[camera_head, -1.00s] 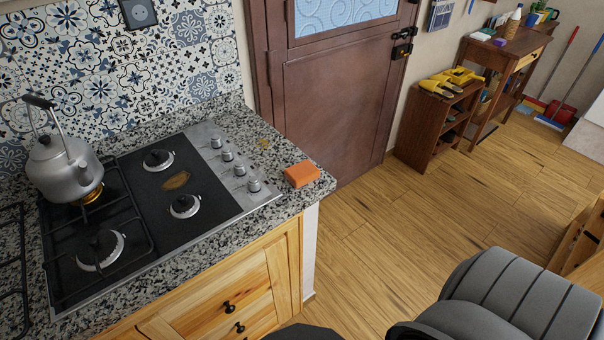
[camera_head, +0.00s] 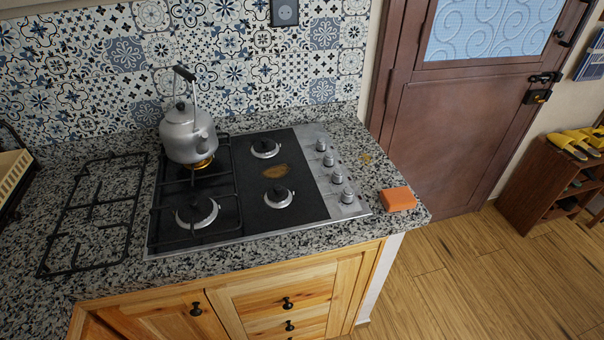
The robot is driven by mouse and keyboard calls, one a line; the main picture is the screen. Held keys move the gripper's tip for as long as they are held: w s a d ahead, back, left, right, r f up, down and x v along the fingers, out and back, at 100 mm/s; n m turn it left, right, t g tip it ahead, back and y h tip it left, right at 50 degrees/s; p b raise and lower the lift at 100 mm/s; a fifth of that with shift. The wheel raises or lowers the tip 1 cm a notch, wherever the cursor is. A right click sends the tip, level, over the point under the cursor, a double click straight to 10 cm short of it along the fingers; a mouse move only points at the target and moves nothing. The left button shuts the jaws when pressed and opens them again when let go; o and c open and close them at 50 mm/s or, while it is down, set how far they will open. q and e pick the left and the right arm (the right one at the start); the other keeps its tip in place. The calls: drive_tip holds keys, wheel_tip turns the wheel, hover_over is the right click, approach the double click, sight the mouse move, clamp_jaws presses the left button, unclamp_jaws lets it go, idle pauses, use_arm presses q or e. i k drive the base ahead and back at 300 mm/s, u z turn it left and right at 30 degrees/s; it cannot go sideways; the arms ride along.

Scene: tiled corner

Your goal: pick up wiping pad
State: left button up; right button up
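The wiping pad is an orange block (camera_head: 397,199) lying on the granite counter (camera_head: 375,235) near its right front corner, just right of the stove knobs. It is fully visible and nothing touches it. Neither of my grippers shows in the head view now. A brown stain (camera_head: 276,171) marks the black stove top (camera_head: 312,203), and a small yellowish spot (camera_head: 367,157) lies on the counter behind the pad.
A grey kettle (camera_head: 188,136) stands on the back left burner. A loose-looking black grate (camera_head: 95,212) lies left of the stove. Wooden drawers (camera_head: 285,303) are below. A brown door (camera_head: 450,130) and a shoe shelf (camera_head: 545,185) stand right; the floor (camera_head: 470,285) between is clear.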

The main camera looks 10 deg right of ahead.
sight(394, 199)
drive_tip(key=u, duration=2)
drive_tip(key=k, duration=0.75)
drive_tip(key=z, duration=1.3)
